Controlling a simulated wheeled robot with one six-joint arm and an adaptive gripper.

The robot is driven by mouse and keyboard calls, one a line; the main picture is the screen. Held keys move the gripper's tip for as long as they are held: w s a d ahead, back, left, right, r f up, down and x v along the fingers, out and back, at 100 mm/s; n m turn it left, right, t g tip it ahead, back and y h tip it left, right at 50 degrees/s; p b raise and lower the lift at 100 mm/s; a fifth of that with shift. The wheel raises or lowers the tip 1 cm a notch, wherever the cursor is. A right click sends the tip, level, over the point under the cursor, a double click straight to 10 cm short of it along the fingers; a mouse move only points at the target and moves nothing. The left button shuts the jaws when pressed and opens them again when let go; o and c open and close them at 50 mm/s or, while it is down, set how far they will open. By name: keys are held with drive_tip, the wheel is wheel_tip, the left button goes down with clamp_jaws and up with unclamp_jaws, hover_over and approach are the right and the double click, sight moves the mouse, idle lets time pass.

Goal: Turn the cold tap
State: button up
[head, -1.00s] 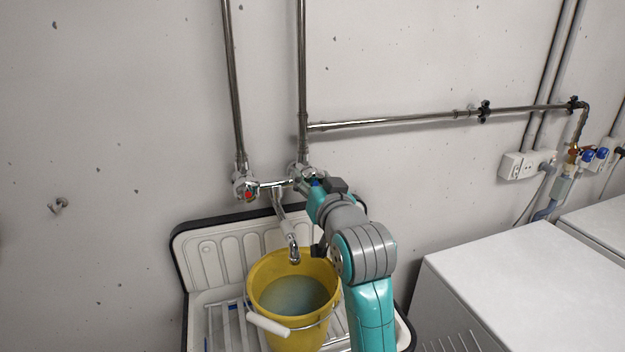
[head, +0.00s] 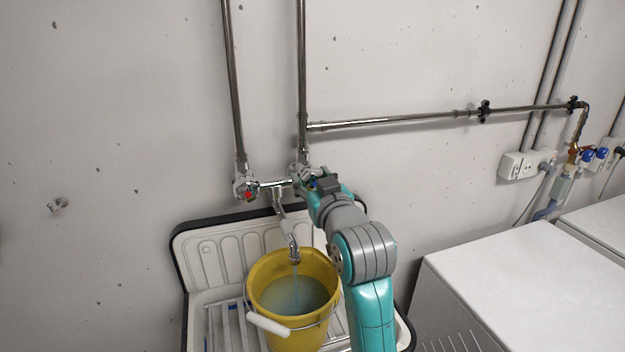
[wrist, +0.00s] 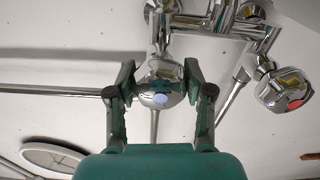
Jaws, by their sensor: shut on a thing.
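The cold tap knob (wrist: 158,98) is chrome with a pale blue mark on its face. It sits on the right end of the wall mixer in the head view, mostly hidden by my gripper (head: 308,184). In the wrist view my gripper (wrist: 160,78) has its two fingers on either side of the knob, shut on it. The chrome spout (head: 291,240) hangs below the mixer. A thin stream of water (head: 296,281) runs from it into a yellow bucket (head: 262,312) that holds bluish water.
The hot tap knob (head: 246,188) with a red mark is at the mixer's left end. The bucket stands in a white sink (head: 205,262) with a black rim. Steel pipes (head: 232,85) run up the wall. White appliances (head: 500,285) stand to the right.

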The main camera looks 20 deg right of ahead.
drive_tip(key=o, duration=1.2)
drive_tip(key=shift+s, duration=3.75)
